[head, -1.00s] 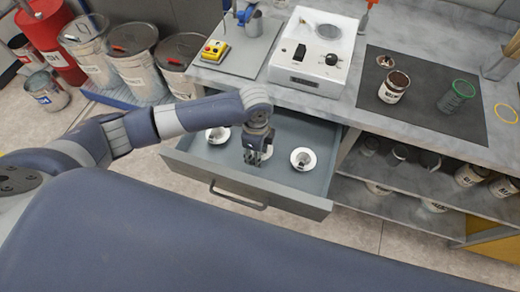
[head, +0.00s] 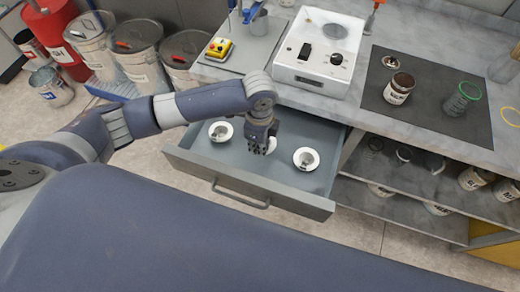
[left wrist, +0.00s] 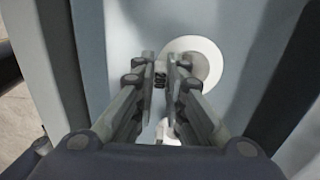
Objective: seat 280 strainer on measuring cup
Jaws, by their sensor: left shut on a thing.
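My left gripper (head: 259,150) reaches down into the open drawer, shut on a strainer with a white rim (head: 272,145). In the left wrist view the fingers (left wrist: 165,72) close on a small dark-marked tab, which may read 280. The white rim (left wrist: 205,58) spreads behind and to the right of the fingers. Two similar white-rimmed strainers lie in the drawer, one to the left (head: 220,132) and one to the right (head: 306,159). A clear cup with a green rim (head: 461,100) stands on the dark mat; I cannot tell if it is the measuring cup. My right gripper is out of view.
The drawer (head: 300,201) sticks out below the counter. A white machine (head: 320,52) stands on the counter above it. The dark mat (head: 425,112) also holds an open can (head: 399,88). Shelves with cans are beside the drawer.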

